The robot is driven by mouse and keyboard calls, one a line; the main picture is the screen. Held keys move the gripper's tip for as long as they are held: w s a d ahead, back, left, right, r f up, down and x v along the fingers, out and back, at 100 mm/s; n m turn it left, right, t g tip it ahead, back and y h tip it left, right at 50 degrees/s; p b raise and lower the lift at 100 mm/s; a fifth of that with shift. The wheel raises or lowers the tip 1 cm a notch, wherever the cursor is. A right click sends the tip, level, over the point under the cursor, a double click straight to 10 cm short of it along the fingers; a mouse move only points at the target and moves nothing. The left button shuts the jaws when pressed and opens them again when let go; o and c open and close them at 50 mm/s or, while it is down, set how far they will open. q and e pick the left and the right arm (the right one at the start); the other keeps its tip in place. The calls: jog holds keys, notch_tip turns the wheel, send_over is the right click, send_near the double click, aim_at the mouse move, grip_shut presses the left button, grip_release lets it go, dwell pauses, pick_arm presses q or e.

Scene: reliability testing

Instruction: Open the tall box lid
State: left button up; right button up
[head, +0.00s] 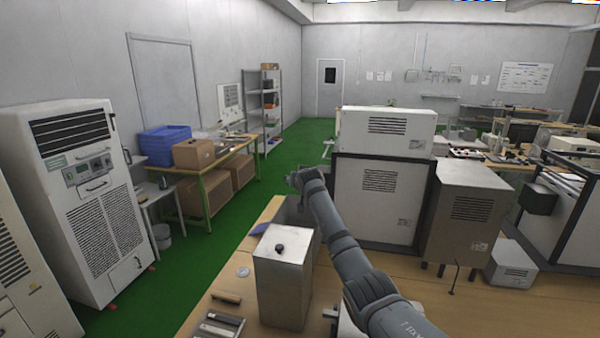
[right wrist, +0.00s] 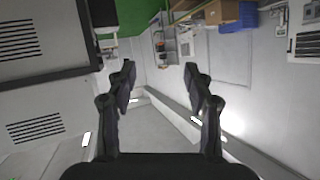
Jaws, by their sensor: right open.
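The tall box (head: 283,290) is a plain metal box standing upright on the wooden bench in the head view. Its flat lid (head: 284,246) lies on top and looks closed, with a small dark knob (head: 280,248) near the middle. My right arm comes in from the lower right, and its wrist end is above and behind the box; the fingers are not clear there. In the right wrist view my right gripper (right wrist: 160,82) is open with nothing between its fingers. The tall box cannot be made out in that view. My left gripper is in neither view.
Large pale equipment cabinets (head: 380,200) stand on the bench right of my arm, with a brown-grey unit (head: 465,220) beside them. A dark-handled tool (head: 226,297) and a metal tray (head: 218,326) lie left of the box. Green floor is open beyond the bench at left.

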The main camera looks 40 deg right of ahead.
jog(key=s+r, duration=0.2)
jog(key=r, duration=0.1)
jog(key=shift+a, duration=0.1)
dwell(0.5)
jog(key=v, duration=1.2)
jog(key=shift+a+f, duration=0.1)
